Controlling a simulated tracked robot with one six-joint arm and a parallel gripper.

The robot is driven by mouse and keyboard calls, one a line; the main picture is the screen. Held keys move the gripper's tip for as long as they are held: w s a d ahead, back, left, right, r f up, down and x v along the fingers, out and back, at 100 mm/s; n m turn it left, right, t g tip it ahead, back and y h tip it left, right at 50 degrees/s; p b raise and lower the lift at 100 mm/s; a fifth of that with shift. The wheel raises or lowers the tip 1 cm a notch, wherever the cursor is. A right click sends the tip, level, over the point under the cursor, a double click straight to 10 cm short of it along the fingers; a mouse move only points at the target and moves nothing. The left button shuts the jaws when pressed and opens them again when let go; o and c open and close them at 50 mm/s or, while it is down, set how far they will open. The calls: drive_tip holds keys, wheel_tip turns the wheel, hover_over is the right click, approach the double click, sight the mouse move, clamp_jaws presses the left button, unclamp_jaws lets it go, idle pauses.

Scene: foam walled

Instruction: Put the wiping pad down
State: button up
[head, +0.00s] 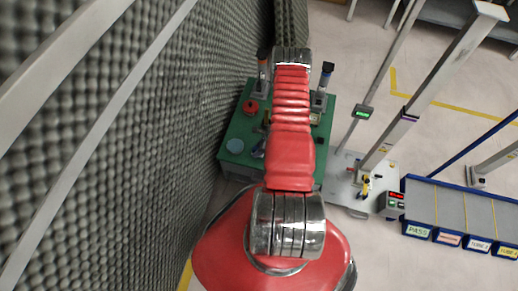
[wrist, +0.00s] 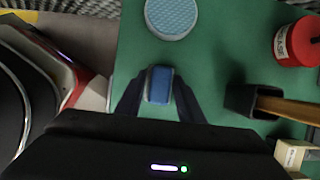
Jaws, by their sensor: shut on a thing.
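The wiping pad, a small blue block with a paler edge (wrist: 159,86), is between the two dark fingers of my gripper (wrist: 158,92) in the wrist view. My gripper is shut on it. Pad and fingers are over the green bench top (wrist: 215,60). I cannot tell whether the pad's underside touches the bench. A round light-blue disc (wrist: 172,17) lies on the bench just beyond the pad, apart from it. In the head view my red arm covers much of the bench, and the pad cannot be made out clearly.
A red round container (wrist: 297,43) and a hammer with a wooden handle (wrist: 288,107) lie to the right in the wrist view, with a pale block (wrist: 292,153) nearer. A grey foam wall (head: 150,130) stands close on the left. Bare green bench lies between disc and hammer.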

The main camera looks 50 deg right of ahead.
idle(0.3)
drive_tip(key=o, duration=0.9)
drive_tip(key=shift+f, duration=0.15)
drive_tip(key=v, duration=1.3)
drive_tip(key=shift+s+r, duration=0.15)
drive_tip(key=shift+r, duration=0.25)
